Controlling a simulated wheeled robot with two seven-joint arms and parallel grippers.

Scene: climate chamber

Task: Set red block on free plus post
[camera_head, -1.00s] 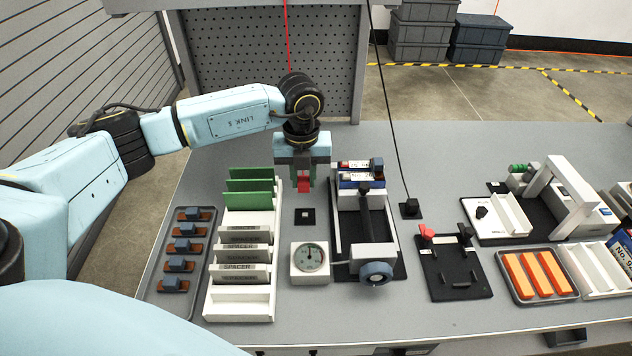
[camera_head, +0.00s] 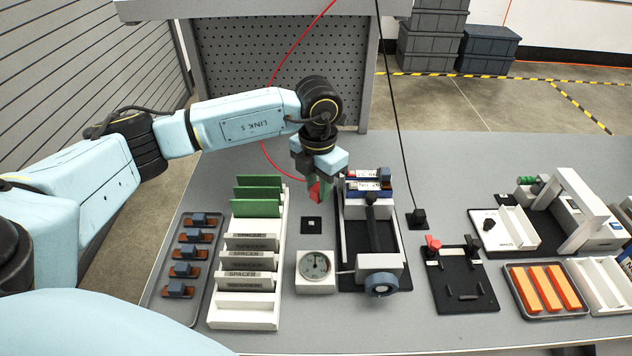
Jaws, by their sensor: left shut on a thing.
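My left gripper (camera_head: 320,186) is shut on a red block (camera_head: 315,191), seen between its green-tipped fingers. A red cable (camera_head: 265,120) loops down from above to the gripper. The gripper is above the table, just left of the far end of a black-based fixture (camera_head: 352,262) that holds blue-and-white labelled blocks (camera_head: 366,186). I cannot make out which part is the plus post. A black plate (camera_head: 456,282) to the right bears another red piece (camera_head: 433,243) at its far left corner and a dark one at its far right. My right gripper is out of view.
A black block (camera_head: 416,217) with a black cable stands between the fixtures. A white rack (camera_head: 240,312) with green boards, a blue-part tray (camera_head: 160,285) and a dial gauge (camera_head: 315,266) are at left. A tray of orange bars (camera_head: 541,288) is at right.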

